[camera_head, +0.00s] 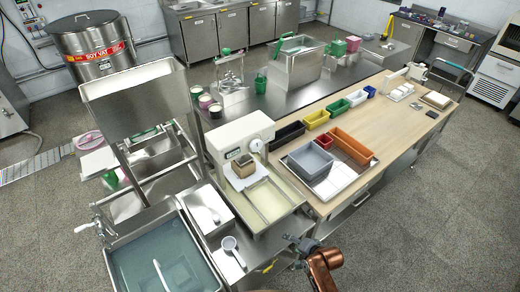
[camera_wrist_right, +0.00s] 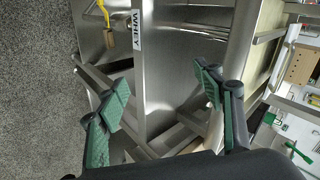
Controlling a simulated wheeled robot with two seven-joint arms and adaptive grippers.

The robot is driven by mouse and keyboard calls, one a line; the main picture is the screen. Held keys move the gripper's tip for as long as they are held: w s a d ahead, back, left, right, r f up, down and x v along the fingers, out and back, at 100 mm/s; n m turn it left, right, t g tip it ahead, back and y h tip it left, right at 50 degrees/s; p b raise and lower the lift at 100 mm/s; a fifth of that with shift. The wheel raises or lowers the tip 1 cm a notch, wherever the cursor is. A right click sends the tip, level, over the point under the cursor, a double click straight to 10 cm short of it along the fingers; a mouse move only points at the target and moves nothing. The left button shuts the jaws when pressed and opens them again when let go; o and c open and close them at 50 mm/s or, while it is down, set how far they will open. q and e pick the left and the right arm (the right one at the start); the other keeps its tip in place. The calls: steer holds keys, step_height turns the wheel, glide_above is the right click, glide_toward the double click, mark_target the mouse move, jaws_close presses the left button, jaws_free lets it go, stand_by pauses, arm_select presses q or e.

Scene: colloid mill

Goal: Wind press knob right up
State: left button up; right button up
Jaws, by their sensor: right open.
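A small metal press frame (camera_head: 229,72) stands on the dark steel bench in the head view, with a green part at its top. It is too small there to tell its right knob or how high it is wound. My right gripper (camera_head: 296,242) is low in the head view, by the front edge of the near bench, well apart from the press. In the right wrist view my right gripper (camera_wrist_right: 160,100) is open, with two green finger pads spread and nothing between them. The press does not show in that view. My left gripper is not in view.
The right wrist view shows steel legs and panels, a WHEY label (camera_wrist_right: 137,32) and a brass padlock (camera_wrist_right: 109,39). A white machine (camera_head: 240,138), a grey bin (camera_head: 310,160) and a water-filled sink (camera_head: 165,262) stand between my right arm and the press or beside that way.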

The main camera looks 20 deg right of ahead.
steer(key=w+a+r+m+t+y+p, duration=0.2)
steer(key=w+a+r+m+t, duration=0.15)
steer(key=w+r+m, duration=0.9)
steer(key=m+t+y, duration=0.2)
steer(key=m+t, duration=0.4)
steer(key=m, duration=0.3)
glide_toward(258, 148)
steer(key=w+r, duration=0.1)
steer(key=shift+g, duration=0.25)
steer(key=x, duration=0.7)
steer(key=shift+w+a+f+p, duration=0.1)
steer(key=shift+w+a+p, duration=0.2)
steer(key=shift+a, duration=0.1)
steer(key=shift+c, duration=0.3)
steer(key=shift+s, duration=0.1)
steer(key=c, duration=1.1)
